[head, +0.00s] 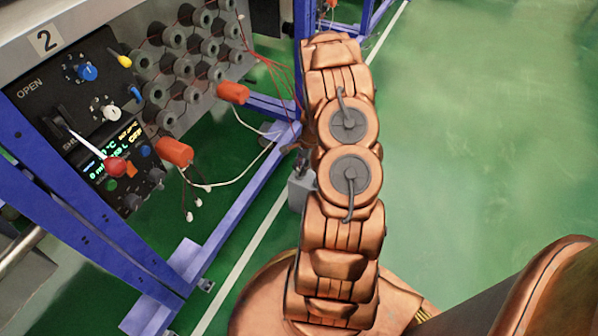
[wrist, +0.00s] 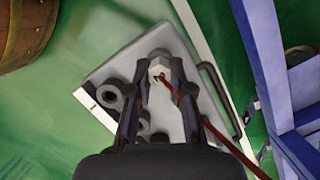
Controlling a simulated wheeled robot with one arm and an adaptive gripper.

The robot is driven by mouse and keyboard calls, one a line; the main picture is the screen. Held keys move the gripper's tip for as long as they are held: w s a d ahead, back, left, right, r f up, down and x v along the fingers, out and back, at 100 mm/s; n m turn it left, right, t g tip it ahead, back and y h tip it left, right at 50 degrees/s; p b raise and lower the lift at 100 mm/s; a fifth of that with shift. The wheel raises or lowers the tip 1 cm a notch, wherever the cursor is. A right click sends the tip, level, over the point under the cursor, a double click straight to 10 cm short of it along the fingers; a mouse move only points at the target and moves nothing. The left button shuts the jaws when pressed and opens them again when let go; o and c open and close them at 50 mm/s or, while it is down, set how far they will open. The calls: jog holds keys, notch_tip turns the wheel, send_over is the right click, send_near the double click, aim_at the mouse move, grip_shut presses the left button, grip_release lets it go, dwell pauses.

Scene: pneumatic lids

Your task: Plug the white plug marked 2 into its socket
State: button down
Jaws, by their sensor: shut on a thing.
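In the wrist view my gripper (wrist: 160,82) is shut on a pale hexagonal plug (wrist: 158,67), with one dark finger on each side. No number can be read on the plug. A red cable (wrist: 208,124) runs from it to the lower right. Behind it is a light grey plate (wrist: 182,40) with round grey ring-shaped fittings (wrist: 108,95) at its left; I cannot tell whether the plug touches the plate. In the head view my arm hides most of the gripper area. A small grey box (head: 300,190) shows beside my arm.
In the head view a black control panel (head: 45,88) under a label 2 (head: 44,40) and a bank of grey cylindrical fittings (head: 175,37) stand at the left, in a blue frame (head: 225,225). Orange connectors (head: 174,152) hang on cables. Green floor (head: 480,130) is clear at right.

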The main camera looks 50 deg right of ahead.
aim_at(298, 169)
jog(key=shift+r, duration=0.1)
jog(key=shift+r+p, duration=1.25)
jog(key=shift+r, duration=1.05)
jog(key=shift+r, duration=0.1)
jog(key=shift+r+p, duration=0.55)
jog(key=shift+r, duration=0.3)
jog(key=s+d+p, duration=0.1)
jog(key=s+d, duration=0.1)
jog(key=s, duration=0.5)
jog(key=shift+d, duration=0.2)
